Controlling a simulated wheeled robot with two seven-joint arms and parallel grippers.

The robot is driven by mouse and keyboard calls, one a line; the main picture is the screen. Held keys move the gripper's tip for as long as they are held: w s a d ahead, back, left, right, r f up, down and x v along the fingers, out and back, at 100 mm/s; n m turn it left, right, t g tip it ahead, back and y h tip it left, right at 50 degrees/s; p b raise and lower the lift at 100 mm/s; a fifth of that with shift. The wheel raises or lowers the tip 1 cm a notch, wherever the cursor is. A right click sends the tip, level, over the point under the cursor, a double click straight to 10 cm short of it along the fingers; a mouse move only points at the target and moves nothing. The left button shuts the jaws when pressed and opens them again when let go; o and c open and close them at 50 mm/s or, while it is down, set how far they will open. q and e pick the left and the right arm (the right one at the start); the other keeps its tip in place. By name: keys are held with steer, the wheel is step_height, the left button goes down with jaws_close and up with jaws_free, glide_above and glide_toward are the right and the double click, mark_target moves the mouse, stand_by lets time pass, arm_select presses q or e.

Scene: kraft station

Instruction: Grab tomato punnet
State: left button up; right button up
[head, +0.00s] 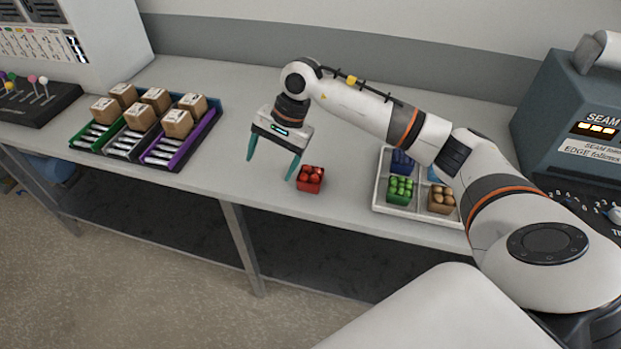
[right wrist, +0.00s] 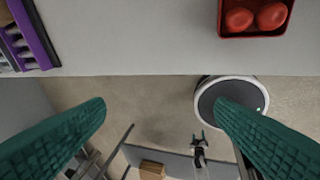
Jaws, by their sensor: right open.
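The tomato punnet (head: 310,179) is a small red box of red tomatoes on the table near its front edge. It also shows at the top right of the right wrist view (right wrist: 256,18), partly cut off. My right gripper (head: 270,168) is open and empty, with its teal fingers pointing down just left of the punnet in the head view. In the right wrist view the two fingers (right wrist: 160,110) are spread wide with nothing between them. My left gripper does not show.
A light tray (head: 408,212) with green, brown and blue punnets stands right of the tomato punnet. Left are coloured racks (head: 181,160) with several brown boxes. A seam machine (head: 575,120) stands at the far right. The table (head: 225,90) is clear behind my gripper.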

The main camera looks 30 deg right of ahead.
mark_target(312, 169)
steer(key=d+r+h, duration=0.2)
steer(key=d+h, duration=0.2)
steer(key=d, duration=0.6)
steer(key=shift+n+g+h, duration=0.3)
steer(key=shift+n+g, duration=0.1)
steer(key=f+p, duration=0.1)
steer(key=f, duration=0.2)
steer(key=f+p, duration=0.1)
steer(key=f, duration=0.2)
steer(key=shift+s+d, duration=0.15)
steer(key=shift+s, duration=0.05)
step_height(312, 169, down, 4)
steer(key=p, duration=0.2)
steer(key=shift+p, duration=0.3)
steer(key=shift+f, duration=0.7)
steer(key=shift+w, duration=0.1)
steer(key=c, duration=1.1)
